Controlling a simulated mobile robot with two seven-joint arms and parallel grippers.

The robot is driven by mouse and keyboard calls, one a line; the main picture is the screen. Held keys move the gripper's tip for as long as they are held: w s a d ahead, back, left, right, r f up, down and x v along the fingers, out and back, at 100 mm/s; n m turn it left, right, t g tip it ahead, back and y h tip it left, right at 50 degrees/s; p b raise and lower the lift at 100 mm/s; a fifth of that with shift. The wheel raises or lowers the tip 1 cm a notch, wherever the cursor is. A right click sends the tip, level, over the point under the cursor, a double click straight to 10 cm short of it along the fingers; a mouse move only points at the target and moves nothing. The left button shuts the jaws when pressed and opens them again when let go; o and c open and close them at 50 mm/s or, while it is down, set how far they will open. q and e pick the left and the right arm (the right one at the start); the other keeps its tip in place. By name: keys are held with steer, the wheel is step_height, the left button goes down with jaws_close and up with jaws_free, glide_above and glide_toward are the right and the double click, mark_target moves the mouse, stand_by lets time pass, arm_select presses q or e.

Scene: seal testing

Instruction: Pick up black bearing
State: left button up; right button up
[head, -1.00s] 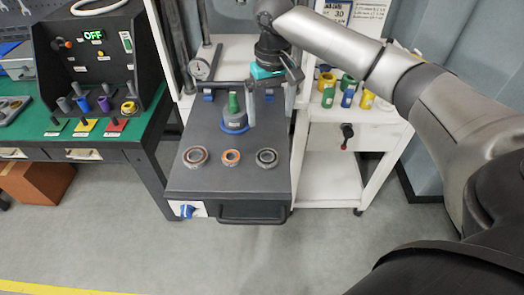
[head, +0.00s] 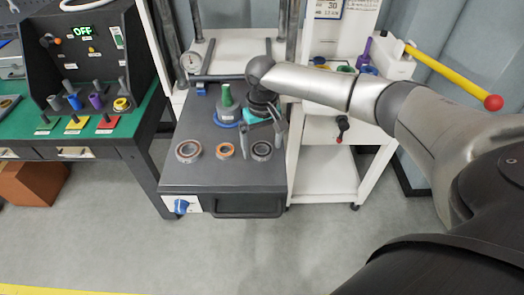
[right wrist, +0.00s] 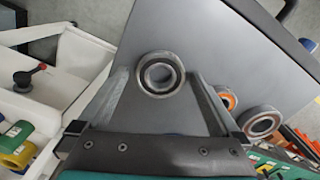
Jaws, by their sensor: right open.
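The black bearing (head: 261,150) is a dark ring lying flat at the right end of a row of three bearings on the grey bench top. It also shows in the right wrist view (right wrist: 161,73), between and just beyond the fingertips. My right gripper (head: 261,147) is open and empty, its two fingers reaching down over the bearing, one to each side. Its fingers also show spread in the right wrist view (right wrist: 158,80). I cannot tell the exact height of the fingertips above the bench top. My left gripper is not in view.
An orange-ringed bearing (head: 225,151) and another bearing (head: 189,151) lie to the left. A green-topped grey part on a blue ring (head: 227,107) stands behind. A white cart (head: 330,175) is at the right, and a green-topped table (head: 60,130) at the left.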

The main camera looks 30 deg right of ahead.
steer(key=c, duration=1.4)
steer(key=shift+c, duration=0.8)
steer(key=shift+r, duration=0.15)
